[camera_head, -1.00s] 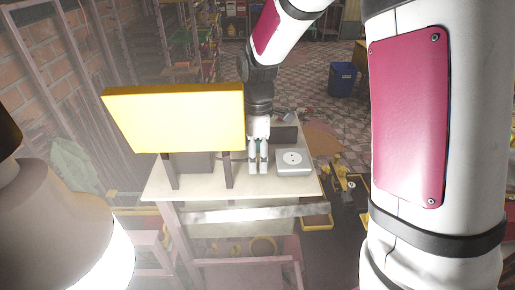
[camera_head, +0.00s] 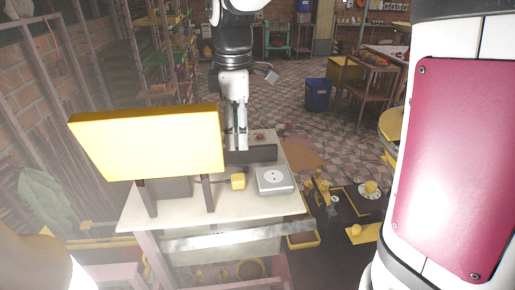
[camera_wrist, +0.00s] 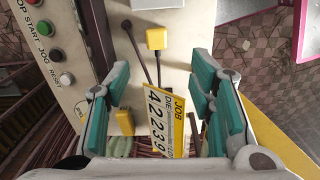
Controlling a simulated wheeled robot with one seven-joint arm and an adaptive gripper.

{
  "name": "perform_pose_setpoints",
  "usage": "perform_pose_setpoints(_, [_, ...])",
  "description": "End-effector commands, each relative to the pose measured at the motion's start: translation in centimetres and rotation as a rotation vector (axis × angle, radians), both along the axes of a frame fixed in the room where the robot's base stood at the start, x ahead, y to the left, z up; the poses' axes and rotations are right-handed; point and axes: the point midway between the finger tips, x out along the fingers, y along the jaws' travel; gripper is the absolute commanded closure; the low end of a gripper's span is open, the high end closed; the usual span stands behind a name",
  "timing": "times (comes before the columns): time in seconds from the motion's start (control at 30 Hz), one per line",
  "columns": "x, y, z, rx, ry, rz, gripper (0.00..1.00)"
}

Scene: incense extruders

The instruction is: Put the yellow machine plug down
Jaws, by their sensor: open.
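The yellow plug (camera_head: 238,181) rests on the pale tabletop, just left of a grey socket box (camera_head: 274,180) and apart from it. In the wrist view the yellow plug (camera_wrist: 155,38) lies near the top, with a dark cable running from it. My gripper (camera_head: 236,146) hangs above and behind the plug in the head view. In the wrist view my gripper (camera_wrist: 160,78) has its teal pads spread wide with nothing held between them.
A large yellow panel (camera_head: 150,142) on dark posts stands left of the plug. A dark box (camera_head: 262,153) is behind the socket box. The wrist view shows a button panel (camera_wrist: 50,55), a job-number card (camera_wrist: 168,122) and another yellow piece (camera_wrist: 124,122). The tabletop's front edge is clear.

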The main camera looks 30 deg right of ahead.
Motion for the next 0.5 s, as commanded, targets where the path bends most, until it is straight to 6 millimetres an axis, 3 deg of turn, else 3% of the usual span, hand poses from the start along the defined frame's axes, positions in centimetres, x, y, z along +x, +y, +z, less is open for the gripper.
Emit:
perform_pose_setpoints(0.23, [-5.7, 0.1, 2.9, 0.014, -0.124, -0.303, 0.51])
perform_pose_setpoints(0.5, [-13.4, 0.0, 3.9, 0.110, -0.282, -0.731, 0.51])
